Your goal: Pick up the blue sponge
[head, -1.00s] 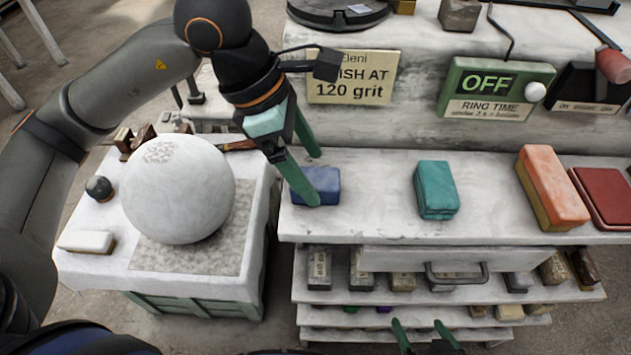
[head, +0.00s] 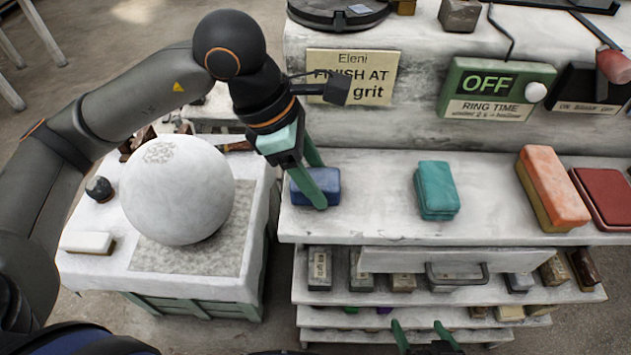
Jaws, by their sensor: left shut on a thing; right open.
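The blue sponge (head: 328,181) lies at the left end of the white shelf top (head: 380,225). My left gripper (head: 318,190) reaches down from above with its green fingers around the sponge and is shut on it. The near finger hides part of the sponge. The sponge appears to rest on the shelf; I cannot tell any gap under it.
A teal sponge (head: 437,191), an orange block (head: 552,188) and a red block (head: 606,196) sit further right on the shelf top. A large plaster sphere (head: 177,190) stands on the cloth-covered stand at left. Signs are on the low wall behind.

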